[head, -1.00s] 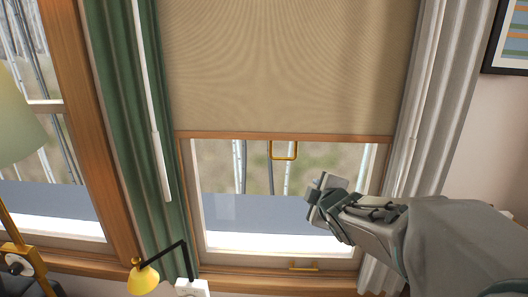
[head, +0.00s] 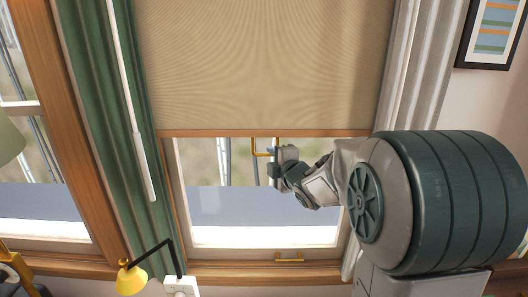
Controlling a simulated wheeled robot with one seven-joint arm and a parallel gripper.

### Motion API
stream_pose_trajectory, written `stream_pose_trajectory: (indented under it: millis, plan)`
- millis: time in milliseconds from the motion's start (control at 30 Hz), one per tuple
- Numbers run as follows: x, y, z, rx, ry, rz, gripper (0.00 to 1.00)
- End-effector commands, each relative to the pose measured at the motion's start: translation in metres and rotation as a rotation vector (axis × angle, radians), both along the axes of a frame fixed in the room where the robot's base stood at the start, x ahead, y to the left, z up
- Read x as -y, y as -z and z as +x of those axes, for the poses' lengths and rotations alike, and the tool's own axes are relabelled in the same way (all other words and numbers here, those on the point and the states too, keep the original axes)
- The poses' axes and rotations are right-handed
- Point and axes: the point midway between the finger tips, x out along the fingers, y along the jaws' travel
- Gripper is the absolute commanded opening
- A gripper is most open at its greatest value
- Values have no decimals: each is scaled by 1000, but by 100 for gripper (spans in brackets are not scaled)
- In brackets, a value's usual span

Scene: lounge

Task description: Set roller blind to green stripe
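The beige roller blind (head: 255,65) hangs over the upper part of the window, with a wooden bottom bar (head: 215,133). A yellow pull handle (head: 255,147) hangs below the bar. My gripper (head: 277,168) is at the right side of this handle, just under the bar, and overlaps it in the picture. I cannot tell whether the fingers touch or enclose the handle, nor whether they are open or shut. I see no green stripe on the blind or window frame; my arm hides the window's right side.
A green curtain (head: 100,120) and a white rod (head: 138,150) hang left of the blind, a pale curtain (head: 412,70) right. A yellow lamp (head: 132,278) stands low left. A second yellow handle (head: 289,257) is on the sill. A framed picture (head: 490,35) hangs at right.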

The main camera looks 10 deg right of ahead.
Motion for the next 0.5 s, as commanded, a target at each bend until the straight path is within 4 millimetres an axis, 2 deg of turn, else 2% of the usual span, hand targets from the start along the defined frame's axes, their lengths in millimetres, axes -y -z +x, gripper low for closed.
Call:
stream_pose_trajectory:
  millis: [200, 500]
  plan:
    - [-7, 5, 33, -2, -1, 1, 31]
    - [-12, 11, 57, -1, -1, 0, 31]
